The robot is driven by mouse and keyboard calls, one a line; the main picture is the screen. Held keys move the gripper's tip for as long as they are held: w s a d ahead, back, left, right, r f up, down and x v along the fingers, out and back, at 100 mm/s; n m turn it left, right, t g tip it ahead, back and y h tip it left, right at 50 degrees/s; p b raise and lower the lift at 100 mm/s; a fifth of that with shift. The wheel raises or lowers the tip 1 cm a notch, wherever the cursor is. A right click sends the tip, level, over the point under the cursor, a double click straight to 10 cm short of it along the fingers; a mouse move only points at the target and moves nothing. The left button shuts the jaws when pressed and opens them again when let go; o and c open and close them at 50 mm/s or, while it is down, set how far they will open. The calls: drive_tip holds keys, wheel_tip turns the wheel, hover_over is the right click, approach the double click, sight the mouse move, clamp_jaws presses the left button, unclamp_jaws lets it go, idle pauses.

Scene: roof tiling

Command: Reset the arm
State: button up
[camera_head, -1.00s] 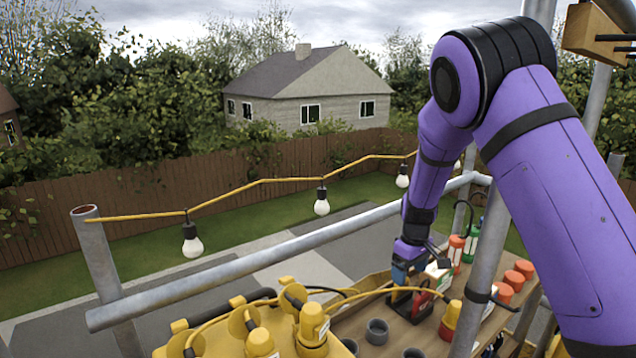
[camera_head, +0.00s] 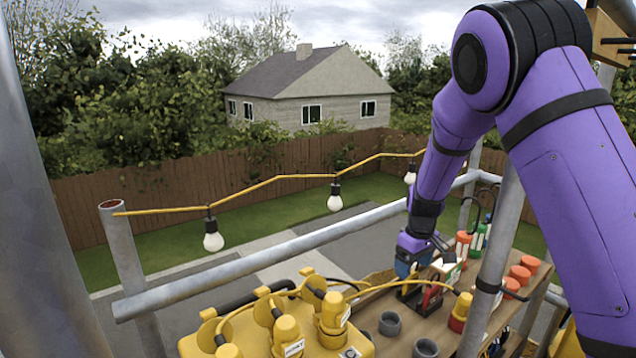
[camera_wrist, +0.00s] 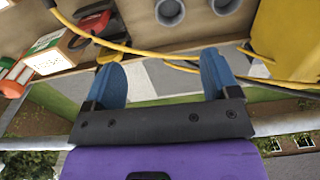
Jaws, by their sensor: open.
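My purple arm reaches down from the upper right to the wooden bench top. My gripper (camera_head: 408,268) is low over the bench's back edge, partly hidden by nearby items in the head view. In the wrist view my gripper (camera_wrist: 162,78) has its two blue fingers spread wide apart. A red and black tool (camera_wrist: 92,24) lies on the bench near the left finger in that view. I cannot tell how far it is from the finger.
A yellow power box (camera_head: 360,343) with plugs and cables stands front centre. Grey cups (camera_head: 389,323), orange-capped items (camera_head: 518,275) and a white-green box (camera_wrist: 55,45) are on the bench. Scaffold rails (camera_head: 270,256) and posts surround it. A bulb string (camera_head: 270,180) hangs behind.

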drive_tip(key=s+d+r+m+t+y, duration=0.1)
drive_tip(key=s+d+r+m, duration=0.1)
drive_tip(key=s+r, duration=0.75)
drive_tip(key=s+d+r+m+t, duration=0.15)
drive_tip(key=s+r, duration=0.45)
drive_tip(key=r, duration=0.6)
drive_tip(key=s+d+r+m+t, duration=0.1)
drive_tip(key=s+r, duration=0.2)
drive_tip(key=s, duration=0.7)
drive_tip(key=s+d+r+m+t+h, duration=0.1)
drive_tip(key=s+r+m, duration=0.1)
drive_tip(key=s, duration=0.8)
drive_tip(key=shift+s+d+r, duration=0.25)
drive_tip(key=shift+d+r, duration=0.1)
drive_tip(key=shift+r, duration=0.05)
drive_tip(key=shift+s+t, duration=0.25)
drive_tip(key=shift+s, duration=0.05)
drive_tip(key=shift+c, duration=0.4)
drive_tip(key=shift+s+f, duration=0.1)
drive_tip(key=shift+s, duration=0.05)
drive_tip(key=c, duration=0.6)
drive_tip(key=shift+c, duration=0.2)
